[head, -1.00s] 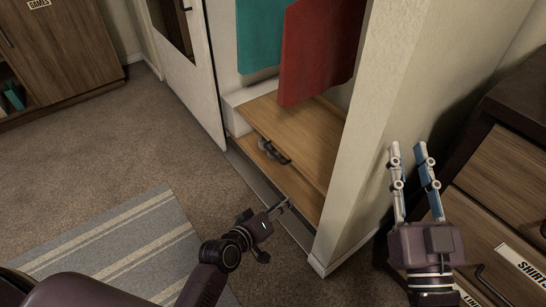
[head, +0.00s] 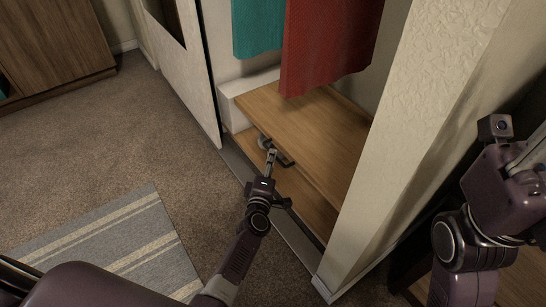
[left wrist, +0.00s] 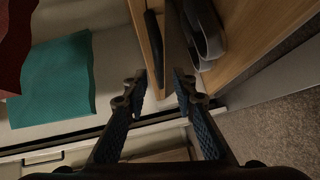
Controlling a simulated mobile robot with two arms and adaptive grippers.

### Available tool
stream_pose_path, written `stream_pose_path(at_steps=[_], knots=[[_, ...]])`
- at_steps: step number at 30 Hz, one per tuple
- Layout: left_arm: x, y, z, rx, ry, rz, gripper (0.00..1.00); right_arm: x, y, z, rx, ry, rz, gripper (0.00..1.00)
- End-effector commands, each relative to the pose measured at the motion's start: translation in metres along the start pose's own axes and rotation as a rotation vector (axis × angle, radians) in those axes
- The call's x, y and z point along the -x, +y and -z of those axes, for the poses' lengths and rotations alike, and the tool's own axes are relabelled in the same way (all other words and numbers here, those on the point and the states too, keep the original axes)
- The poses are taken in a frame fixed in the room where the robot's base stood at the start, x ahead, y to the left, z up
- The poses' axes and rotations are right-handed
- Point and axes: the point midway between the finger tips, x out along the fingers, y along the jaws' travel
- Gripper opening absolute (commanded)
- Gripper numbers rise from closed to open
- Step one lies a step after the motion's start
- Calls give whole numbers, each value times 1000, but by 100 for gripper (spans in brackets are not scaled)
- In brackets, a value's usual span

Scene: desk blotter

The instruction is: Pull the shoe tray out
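The shoe tray (head: 308,203) is a low wooden board under a wooden shelf in the closet. A dark handle (head: 286,162) is at its front, partly hidden by my left gripper (head: 271,158). In the left wrist view, the dark handle (left wrist: 154,42) is just beyond the gap between my left fingertips (left wrist: 161,82), which are spread apart with nothing held. A grey shoe (left wrist: 207,30) lies on the tray beside the right finger. My right arm is at the right of the head view; its fingers are mostly cut off by the frame edge.
The wooden shelf (head: 305,120) is above the tray, with red cloth (head: 325,45) and teal cloth (head: 258,28) hanging over it. A white door (head: 185,75) is to the left, and a wall post (head: 410,150) to the right. Carpet (head: 130,140) in front is clear, with a striped rug (head: 110,245).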

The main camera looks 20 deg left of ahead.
Motion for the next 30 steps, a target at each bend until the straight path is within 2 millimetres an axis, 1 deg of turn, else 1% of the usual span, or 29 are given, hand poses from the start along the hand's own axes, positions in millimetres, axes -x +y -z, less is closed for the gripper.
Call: stream_pose_path(at_steps=[1,6,10,17,24,30], knots=[[-10,-2,-1,1,0,-2,25,2,-1,3,2,14,4,25],[-29,-2,-1,0,-1,-1,25,-4,-3,7,5,40,15,25],[-34,-1,-1,-2,-2,1,25,-7,-4,8,7,47,19,25],[-35,0,-1,-2,-2,1,25,-8,-4,8,7,47,19,25],[-35,0,-1,-2,-2,0,0,-8,-4,8,7,47,19,25],[-35,0,-1,-2,-2,1,0,-8,-4,8,7,47,19,25]])
